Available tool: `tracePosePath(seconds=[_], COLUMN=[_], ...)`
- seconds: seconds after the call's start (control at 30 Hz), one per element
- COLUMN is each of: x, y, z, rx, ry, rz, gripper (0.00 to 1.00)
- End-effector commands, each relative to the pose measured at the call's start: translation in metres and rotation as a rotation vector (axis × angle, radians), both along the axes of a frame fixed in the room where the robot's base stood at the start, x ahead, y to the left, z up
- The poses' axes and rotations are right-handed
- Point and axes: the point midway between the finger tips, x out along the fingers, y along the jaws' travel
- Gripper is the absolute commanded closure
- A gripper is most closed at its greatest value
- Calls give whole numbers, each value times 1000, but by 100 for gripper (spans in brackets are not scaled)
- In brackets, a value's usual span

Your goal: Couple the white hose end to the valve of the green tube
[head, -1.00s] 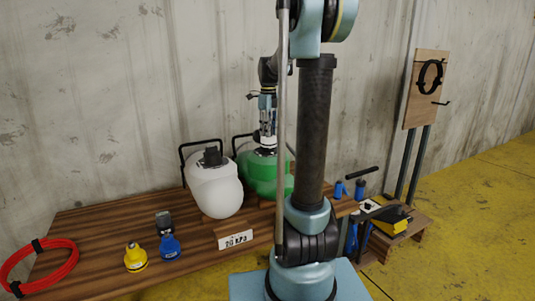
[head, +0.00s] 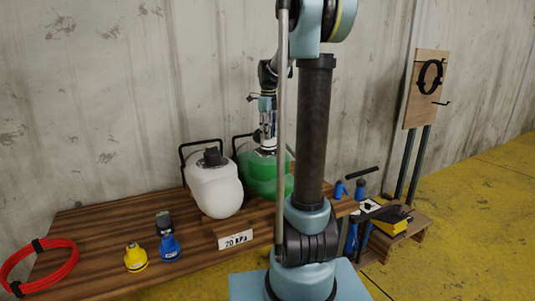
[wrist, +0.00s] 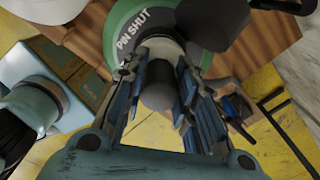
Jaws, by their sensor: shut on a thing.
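My gripper (head: 267,138) points down over the tube's top. In the wrist view its fingers (wrist: 164,75) are shut on a dark grey cylinder (wrist: 158,94) with a pale collar beyond it, which I take for the white hose end. A small white part shows under the fingers in the head view. The valve is hidden, so I cannot tell whether the two are seated.
A white tube (head: 215,192) with a black cap stands left of the green one. A "20 kPa" sign (head: 236,239), a yellow fitting (head: 135,258), a blue fitting (head: 169,247) and a red hose coil (head: 45,262) are on the bench. A low wooden stand (head: 405,243) is at right.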

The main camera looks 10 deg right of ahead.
Motion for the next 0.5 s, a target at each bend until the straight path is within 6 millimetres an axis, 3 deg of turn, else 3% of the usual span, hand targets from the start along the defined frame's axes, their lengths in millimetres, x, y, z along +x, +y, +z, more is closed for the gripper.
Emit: tracePosePath(seconds=[0.5], x=[0], y=[0], z=[-5], rx=[0], ry=[0], rz=[0], gripper=[99])
